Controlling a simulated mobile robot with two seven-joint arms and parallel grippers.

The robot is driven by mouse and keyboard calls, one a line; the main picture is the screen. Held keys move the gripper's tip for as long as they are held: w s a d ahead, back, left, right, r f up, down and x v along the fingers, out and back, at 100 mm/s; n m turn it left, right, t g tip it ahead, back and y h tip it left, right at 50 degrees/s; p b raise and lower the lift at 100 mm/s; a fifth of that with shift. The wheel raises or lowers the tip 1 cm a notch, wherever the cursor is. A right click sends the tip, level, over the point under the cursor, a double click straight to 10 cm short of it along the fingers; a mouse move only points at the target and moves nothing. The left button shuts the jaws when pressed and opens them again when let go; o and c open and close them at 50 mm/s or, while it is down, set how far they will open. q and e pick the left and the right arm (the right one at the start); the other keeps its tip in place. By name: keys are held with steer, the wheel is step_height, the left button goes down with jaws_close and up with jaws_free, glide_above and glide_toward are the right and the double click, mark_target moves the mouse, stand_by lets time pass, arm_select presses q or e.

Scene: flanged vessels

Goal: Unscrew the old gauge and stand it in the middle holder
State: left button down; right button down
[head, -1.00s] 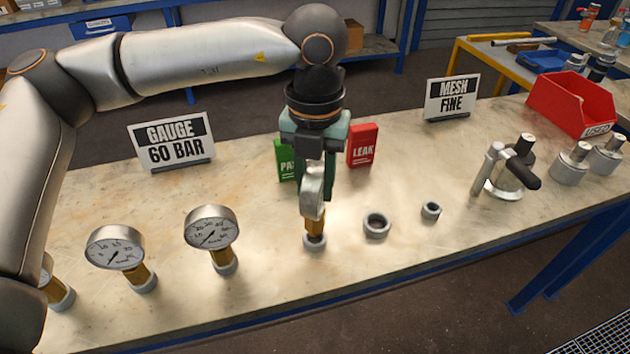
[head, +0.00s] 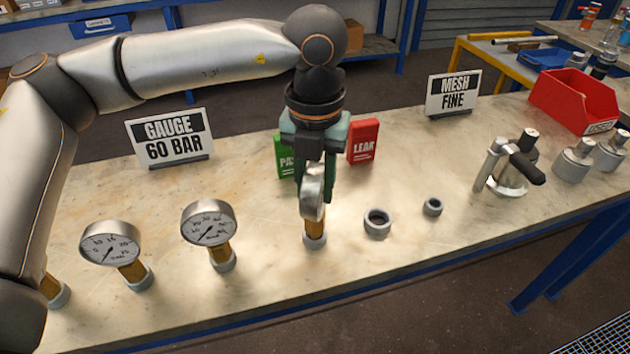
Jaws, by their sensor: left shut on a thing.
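My left gripper (head: 316,198) points down and is shut on a gauge (head: 312,192), whose round metal case shows edge-on between the fingers. Its brass stem (head: 314,229) is upright with its foot in a grey ring holder (head: 314,242); I cannot tell whether it is seated fully. To its right are an empty grey ring (head: 377,223) and a smaller one (head: 432,207). To its left, gauges with white dials stand in grey rings: one nearer (head: 209,223), one farther left (head: 110,244). A third brass stem (head: 51,288) is partly hidden by my arm. My right gripper is not in view.
Behind stand a "GAUGE 60 BAR" sign (head: 168,137), a green card (head: 285,157), a red "LEAK" card (head: 364,141) and a "MESH FINE" sign (head: 452,94). At right are a clamped vessel fitting (head: 510,168), metal cylinders (head: 575,161) and a red bin (head: 570,97).

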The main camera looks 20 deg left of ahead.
arm_select(q)
steer(key=shift+f+b, duration=0.55)
steer(key=shift+f, duration=0.15)
steer(key=shift+c, duration=2.4)
jaws_free()
steer(key=shift+r, duration=0.1)
